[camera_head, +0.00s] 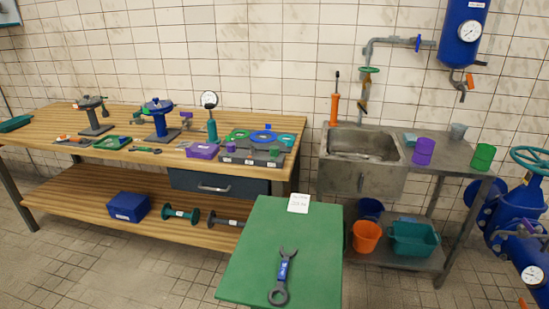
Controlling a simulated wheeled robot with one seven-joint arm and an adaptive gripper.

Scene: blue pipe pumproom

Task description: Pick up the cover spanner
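A spanner (282,272) lies on the green-topped stand (249,262) at the bottom middle. It has a dark grey open jaw at the far end, a blue grip with a small label in the middle, and a ring at the near end. It lies nearly straight away from me, with nothing on top of it. My gripper is not in view.
A white card (298,203) sits at the stand's far edge. A wooden workbench (60,128) with tools stands behind on the left. A metal sink (362,178) with cups and buckets is behind on the right. Blue pipework (515,205) is at far right. Tiled floor is open at lower left.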

